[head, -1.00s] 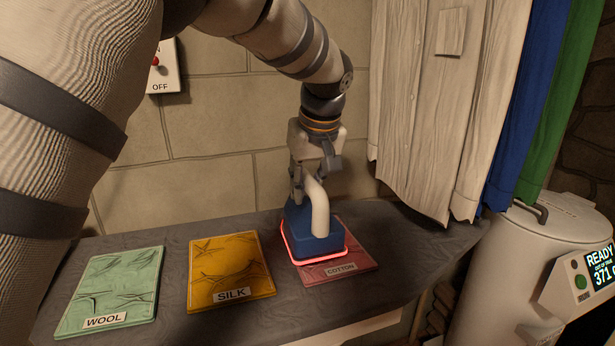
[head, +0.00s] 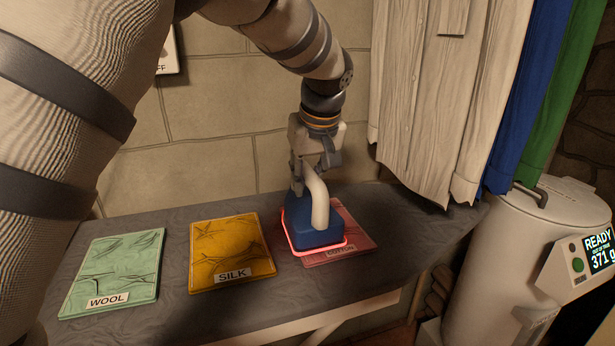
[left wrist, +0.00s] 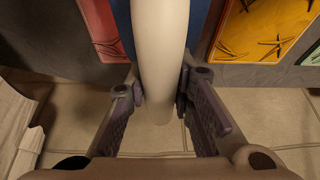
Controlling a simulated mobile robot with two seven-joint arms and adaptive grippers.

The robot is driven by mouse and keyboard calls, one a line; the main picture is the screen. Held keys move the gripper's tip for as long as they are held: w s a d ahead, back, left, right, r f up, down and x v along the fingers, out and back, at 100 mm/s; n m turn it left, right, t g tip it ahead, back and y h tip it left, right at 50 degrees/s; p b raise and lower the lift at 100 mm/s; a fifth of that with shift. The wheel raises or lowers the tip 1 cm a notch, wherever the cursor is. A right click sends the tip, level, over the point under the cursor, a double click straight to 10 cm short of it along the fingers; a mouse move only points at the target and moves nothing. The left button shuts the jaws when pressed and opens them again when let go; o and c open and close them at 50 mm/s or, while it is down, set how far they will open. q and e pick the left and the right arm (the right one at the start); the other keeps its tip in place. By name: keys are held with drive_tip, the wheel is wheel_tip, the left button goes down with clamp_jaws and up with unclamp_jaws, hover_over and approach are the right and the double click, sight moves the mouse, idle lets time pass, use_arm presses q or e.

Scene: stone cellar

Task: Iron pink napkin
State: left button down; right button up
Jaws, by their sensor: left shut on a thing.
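The pink napkin (head: 355,232), labelled COTTON, lies on the right part of the dark ironing surface, mostly covered by the iron. The blue iron (head: 312,234) has a cream handle and a red glowing rim around its base; it sits over the napkin, and I cannot tell whether it touches. My left gripper (head: 312,172) is shut on the iron's handle. In the left wrist view both fingers close on the cream handle (left wrist: 160,60), and a strip of the pink napkin (left wrist: 102,28) shows beside it. My right gripper is not in view.
A yellow napkin (head: 225,245) labelled SILK and a green napkin (head: 115,268) labelled WOOL lie to the left, both creased. A white canister (head: 500,265) with a display reading 371 g stands at right. Pale, blue and green cloths hang behind. Bare surface (head: 405,235) shows right of the pink napkin.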

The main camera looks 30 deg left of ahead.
use_arm(q)
drive_tip(key=shift+f, duration=0.65)
idle(1.3)
drive_tip(key=shift+r, duration=3.3)
